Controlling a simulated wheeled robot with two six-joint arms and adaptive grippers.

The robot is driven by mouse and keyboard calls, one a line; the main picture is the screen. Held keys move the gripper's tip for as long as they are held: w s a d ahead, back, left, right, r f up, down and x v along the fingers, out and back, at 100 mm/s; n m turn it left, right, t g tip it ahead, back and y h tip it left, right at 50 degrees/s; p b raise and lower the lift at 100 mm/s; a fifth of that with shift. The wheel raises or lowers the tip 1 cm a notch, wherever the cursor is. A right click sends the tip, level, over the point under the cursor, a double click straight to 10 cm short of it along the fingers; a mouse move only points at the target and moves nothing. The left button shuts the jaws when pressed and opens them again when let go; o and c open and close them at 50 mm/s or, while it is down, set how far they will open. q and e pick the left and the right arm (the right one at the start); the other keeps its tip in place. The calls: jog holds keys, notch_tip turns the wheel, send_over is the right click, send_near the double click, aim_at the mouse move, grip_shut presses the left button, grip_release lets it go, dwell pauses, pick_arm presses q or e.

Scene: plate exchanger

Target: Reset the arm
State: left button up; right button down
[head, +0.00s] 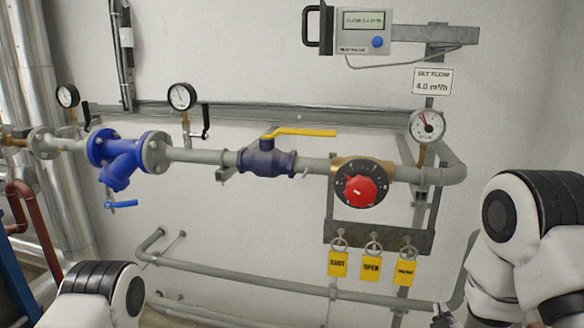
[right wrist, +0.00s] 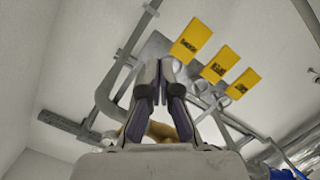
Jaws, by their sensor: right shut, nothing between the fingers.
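My right gripper (head: 442,316) shows small at the bottom edge of the head view, low and to the right of the hanging yellow tags. In the right wrist view the same gripper (right wrist: 158,80) has its two fingers together and nothing between them. Its fingertips appear in front of the pipework and tag bracket, and I see no contact. My right arm is folded at the right side of the head view. Part of my left arm shows at the lower left; my left gripper is out of view.
A red knob (head: 361,192) sits on the pipe above three yellow tags (head: 372,268) on a bracket. A yellow-handled valve (head: 267,162), a blue strainer (head: 122,158), gauges and a flow display (head: 362,31) line the wall. A lower pipe (head: 270,284) runs near my arms.

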jog(key=s+a+f+g+y+b, duration=0.15)
jog(key=s+f, duration=0.25)
jog(key=f, duration=0.4)
jog(key=s+f+g, duration=0.3)
jog(key=f, duration=0.5)
jog(key=s+a+f+m+g+y+b, duration=0.15)
jog(key=s+f+g, duration=0.45)
jog(key=s+f, duration=0.9)
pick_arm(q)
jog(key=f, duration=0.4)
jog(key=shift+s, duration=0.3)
pick_arm(e)
jog(key=s+a+m+g+y, duration=0.2)
jog(key=s+a+m+g, duration=0.1)
jog(key=s, duration=0.7)
jog(key=shift+s+g, duration=0.3)
jog(key=shift+g, duration=0.55)
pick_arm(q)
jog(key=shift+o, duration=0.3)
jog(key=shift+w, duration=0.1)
pick_arm(e)
jog(key=shift+w+f, duration=0.1)
jog(key=shift+w, duration=0.05)
